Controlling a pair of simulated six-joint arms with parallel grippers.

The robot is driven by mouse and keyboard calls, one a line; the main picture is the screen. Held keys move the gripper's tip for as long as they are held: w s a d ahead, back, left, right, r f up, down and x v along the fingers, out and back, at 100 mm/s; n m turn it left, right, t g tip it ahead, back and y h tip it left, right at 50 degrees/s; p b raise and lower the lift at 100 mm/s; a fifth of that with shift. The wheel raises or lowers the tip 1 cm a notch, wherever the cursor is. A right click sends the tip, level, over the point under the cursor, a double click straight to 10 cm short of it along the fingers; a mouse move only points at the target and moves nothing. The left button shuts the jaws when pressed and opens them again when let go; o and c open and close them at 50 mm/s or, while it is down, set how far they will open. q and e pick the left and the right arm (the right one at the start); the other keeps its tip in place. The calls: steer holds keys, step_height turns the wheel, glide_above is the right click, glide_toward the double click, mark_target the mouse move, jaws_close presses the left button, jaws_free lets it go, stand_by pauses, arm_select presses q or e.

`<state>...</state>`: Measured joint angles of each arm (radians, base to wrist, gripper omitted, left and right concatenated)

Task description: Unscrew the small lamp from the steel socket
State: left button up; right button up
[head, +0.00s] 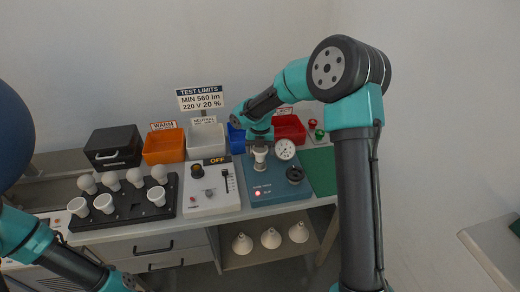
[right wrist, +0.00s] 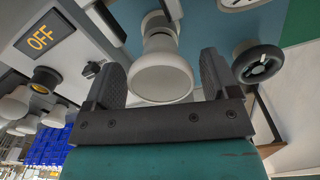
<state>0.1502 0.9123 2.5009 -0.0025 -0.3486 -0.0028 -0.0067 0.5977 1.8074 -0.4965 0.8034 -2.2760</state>
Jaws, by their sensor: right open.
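A small white lamp (right wrist: 160,78) sits between my right gripper's two fingers in the right wrist view, its wide round face toward the camera and its neck leading to the socket. In the head view the lamp (head: 260,152) stands upright on the blue-grey test box (head: 275,188); the steel socket below it is too small to make out clearly. My right gripper (right wrist: 162,80) is open, with a finger on each side of the lamp and gaps visible. Part of my left arm shows at the lower left of the head view; its gripper is out of frame.
A gauge (head: 285,149) and a black knob (head: 295,175) stand close to the lamp. Left are a control box (head: 226,204) reading OFF and a black rack (head: 128,216) with several bulbs. Orange (head: 164,147), white, blue and red bins line the back.

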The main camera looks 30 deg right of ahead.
steer(key=m, duration=0.8)
steer(key=shift+s+m, duration=0.1)
steer(key=shift+m, duration=0.3)
steer(key=m, duration=0.4)
steer(key=shift+d, duration=0.1)
steer(key=m, duration=0.5)
steer(key=shift+s, duration=0.1)
steer(key=shift+c, duration=0.5)
